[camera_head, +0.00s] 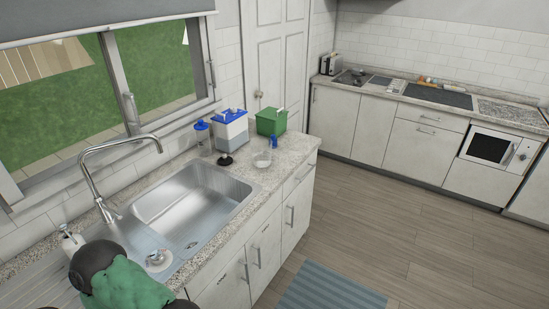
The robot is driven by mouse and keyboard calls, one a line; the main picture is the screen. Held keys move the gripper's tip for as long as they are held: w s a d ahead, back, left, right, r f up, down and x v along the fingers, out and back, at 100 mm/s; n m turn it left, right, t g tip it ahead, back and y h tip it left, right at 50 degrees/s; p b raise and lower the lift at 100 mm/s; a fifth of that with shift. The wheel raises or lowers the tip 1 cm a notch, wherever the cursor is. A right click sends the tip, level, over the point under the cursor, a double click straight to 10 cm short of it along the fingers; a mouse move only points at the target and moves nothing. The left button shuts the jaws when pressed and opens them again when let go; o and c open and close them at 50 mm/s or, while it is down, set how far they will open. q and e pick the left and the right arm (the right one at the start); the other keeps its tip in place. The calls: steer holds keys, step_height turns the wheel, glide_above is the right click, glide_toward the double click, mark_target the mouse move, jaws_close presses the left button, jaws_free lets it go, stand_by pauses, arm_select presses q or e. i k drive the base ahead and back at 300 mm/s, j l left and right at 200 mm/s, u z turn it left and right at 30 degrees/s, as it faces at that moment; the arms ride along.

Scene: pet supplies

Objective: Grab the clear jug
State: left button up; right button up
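A small clear, see-through vessel (262,159), which looks like the clear jug, stands upright on the speckled counter (240,178) to the right of the sink, near its front edge. Its handle and spout are too small to make out. Neither of my grippers is in view, and nothing is seen touching the vessel.
Behind the vessel are a green container (271,123), a small blue item (274,141) and a white container with a blue lid (231,131). A clear blue-topped container (202,140) and a dark item (225,160) stand left. The sink (190,205) and faucet (92,180) are nearer.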

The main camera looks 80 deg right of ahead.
mark_target(262, 146)
steer(key=z, duration=2.05)
